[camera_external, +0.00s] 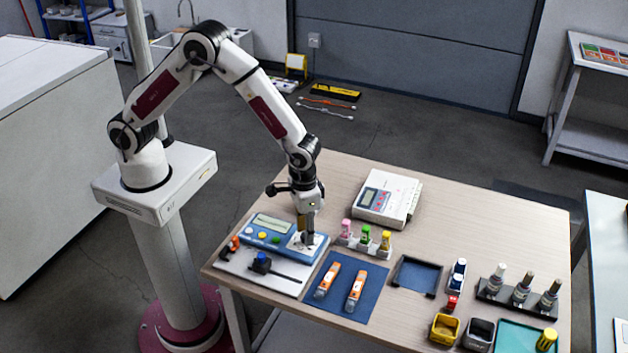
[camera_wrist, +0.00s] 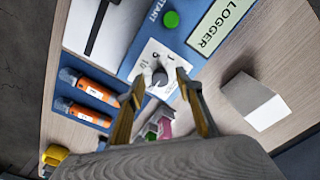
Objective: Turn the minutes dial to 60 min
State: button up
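The minutes dial is a small dark grey knob (camera_wrist: 159,77) on a white marked plate (camera_wrist: 150,57) at one end of the blue logger (camera_external: 262,229). In the wrist view the knob appears between my two fingertips. The plate's numbers are blurred, so I cannot tell the setting. My gripper (camera_external: 306,240) points down over the dial end of the logger. Its yellowish fingers are apart, one on each side of the knob, with gaps visible. I cannot tell how far above the plate the fingertips are. In the external view my gripper hides the knob.
A green button (camera_wrist: 171,19) sits beside the dial plate. Small bottles in a white rack (camera_external: 363,243) stand close right of my gripper. A white device (camera_external: 389,198) lies behind. Two orange tools lie on a blue mat (camera_external: 336,299) in front.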

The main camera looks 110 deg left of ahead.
grip_shut()
jog(key=shift+m, duration=0.6)
grip_release()
jog(key=shift+r, duration=0.15)
notch_tip(320, 180, up, 12)
dwell(0.8)
